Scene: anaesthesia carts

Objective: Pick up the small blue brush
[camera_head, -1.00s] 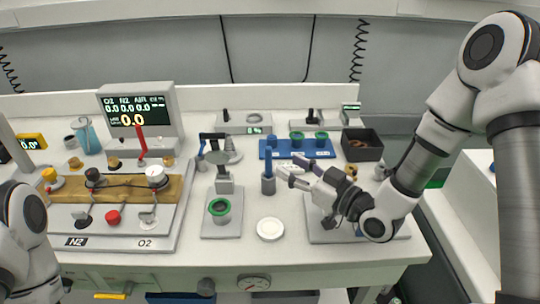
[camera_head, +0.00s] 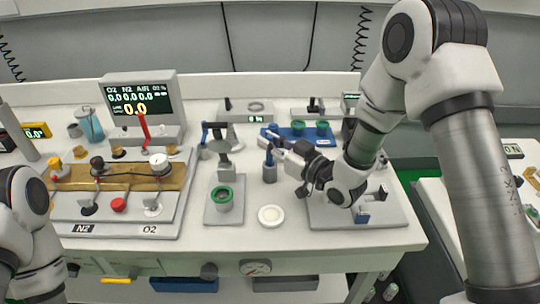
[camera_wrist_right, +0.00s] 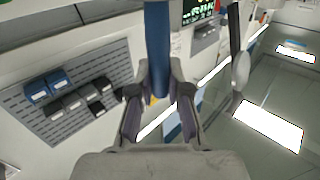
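The small blue brush (camera_head: 269,157) stands upright in a grey cylindrical holder (camera_head: 269,174) near the middle of the bench. My right gripper (camera_head: 274,144) reaches in from the right at the height of the brush's upper part. In the right wrist view the blue handle (camera_wrist_right: 158,45) runs down between the two fingers of my right gripper (camera_wrist_right: 159,75). The fingers look open, one on each side of the handle, with little clearance. Whether they touch it is hard to tell. Of my left arm only links show at the left edge; its gripper is out of view.
A stand with a green-rimmed cup (camera_head: 223,196) and a white round dish (camera_head: 270,216) are in front of the holder. A blue rack (camera_head: 294,133) with green-topped items lies behind. A grey plate (camera_head: 390,212) lies under my right arm. The gas panel (camera_head: 183,205) is at left.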

